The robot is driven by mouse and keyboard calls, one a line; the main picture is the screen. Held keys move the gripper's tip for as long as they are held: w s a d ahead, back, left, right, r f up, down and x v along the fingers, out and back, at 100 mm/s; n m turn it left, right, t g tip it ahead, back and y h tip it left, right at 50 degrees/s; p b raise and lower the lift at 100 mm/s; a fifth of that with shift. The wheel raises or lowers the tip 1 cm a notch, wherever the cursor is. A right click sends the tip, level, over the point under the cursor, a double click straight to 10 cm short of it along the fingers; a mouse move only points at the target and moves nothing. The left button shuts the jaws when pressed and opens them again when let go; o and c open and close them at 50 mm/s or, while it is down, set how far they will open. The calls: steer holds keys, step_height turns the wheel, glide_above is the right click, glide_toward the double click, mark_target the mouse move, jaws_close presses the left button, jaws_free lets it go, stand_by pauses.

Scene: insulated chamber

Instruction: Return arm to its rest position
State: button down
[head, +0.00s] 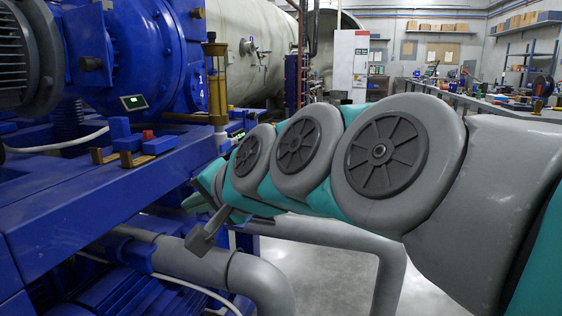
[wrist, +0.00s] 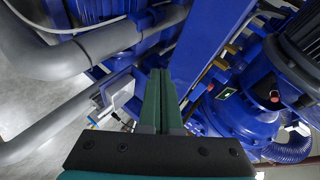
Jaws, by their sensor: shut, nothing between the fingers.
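My arm (head: 380,165) stretches across the head view from the right edge toward the blue machine at left, with grey links, teal parts and round dark joint covers. Its far end is beside the blue frame and above a grey pipe. My gripper (wrist: 160,75) shows in the wrist view as two teal fingers lying side by side, shut and empty.
A blue machine frame (head: 100,185) fills the left. Grey pipes (head: 205,262) run below my arm. A small gauge with a green display (head: 134,102) sits on the machine. A workbench (head: 490,105) stands at back right. Grey floor (head: 330,275) shows below the arm.

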steer(key=s+d+f+n+g+h, duration=0.1)
steer(key=s+d+f+g+h, duration=0.1)
steer(key=s+d+f, duration=0.4)
steer(key=s+d+f+n+g+h, duration=0.1)
steer(key=s+d+f+g+h, duration=0.15)
steer(key=d+f, duration=0.7)
steer(key=s+d+f+n+g+h, duration=0.1)
steer(key=s+d+f+g+h, duration=0.15)
steer(key=s+d+f, duration=0.4)
steer(key=s+d+f+n+g+h, duration=0.1)
steer(key=s+d+f+g+h, duration=0.1)
steer(key=s+d+f, duration=0.4)
steer(key=shift+s+d+f+g+p, duration=0.2)
steer(key=shift+s+d+g+p, duration=0.4)
steer(key=shift+s, duration=0.5)
